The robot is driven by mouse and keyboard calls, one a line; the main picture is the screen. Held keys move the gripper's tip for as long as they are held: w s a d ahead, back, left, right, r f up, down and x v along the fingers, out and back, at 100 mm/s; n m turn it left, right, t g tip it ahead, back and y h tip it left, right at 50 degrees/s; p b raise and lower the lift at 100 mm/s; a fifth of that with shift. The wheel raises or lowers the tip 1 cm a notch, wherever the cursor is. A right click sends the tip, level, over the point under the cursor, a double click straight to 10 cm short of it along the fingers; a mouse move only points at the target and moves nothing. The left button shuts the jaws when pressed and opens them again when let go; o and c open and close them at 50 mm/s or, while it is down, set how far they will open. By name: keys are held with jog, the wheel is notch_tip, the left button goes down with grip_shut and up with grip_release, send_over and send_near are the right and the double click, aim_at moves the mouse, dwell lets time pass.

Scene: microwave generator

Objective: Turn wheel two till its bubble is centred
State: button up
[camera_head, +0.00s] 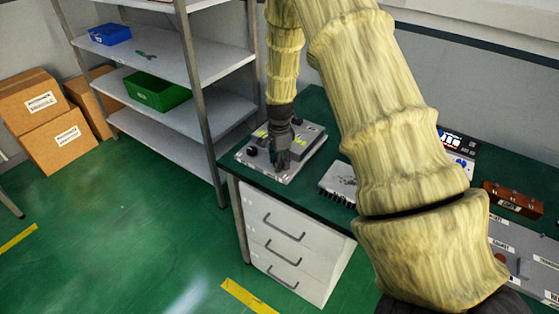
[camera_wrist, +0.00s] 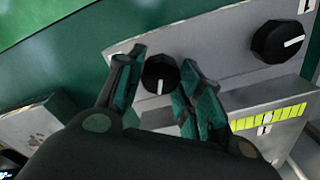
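A grey levelling device (camera_head: 306,150) with black wheels and yellow-green bubble vials sits on the green bench top. In the wrist view, one black wheel (camera_wrist: 160,72) with a white pointer mark shows between the fingertips of my gripper (camera_wrist: 163,75). The fingers are apart, one on each side of it; I cannot tell whether they touch it. A second wheel (camera_wrist: 277,41) is to the right. A vial (camera_wrist: 268,117) with a pale bubble near its middle lies at lower right. Which wheel is number two is not readable. In the head view my gripper (camera_head: 281,162) points down at the device's front part.
A finned metal box (camera_head: 340,181) stands right of the device. A brown block (camera_head: 513,199) and a grey panel (camera_head: 530,245) lie further right. A metal shelf (camera_head: 160,110) with a green bin (camera_head: 157,92) stands left. My arm hides part of the bench.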

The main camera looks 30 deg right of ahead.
jog(key=shift+c, duration=0.7)
jog(key=shift+n, duration=0.3)
jog(key=n, duration=0.3)
jog(key=shift+n, duration=0.3)
jog(key=n, duration=0.5)
jog(key=shift+w, duration=0.1)
jog(key=n, duration=0.9)
jog(key=shift+n, duration=0.4)
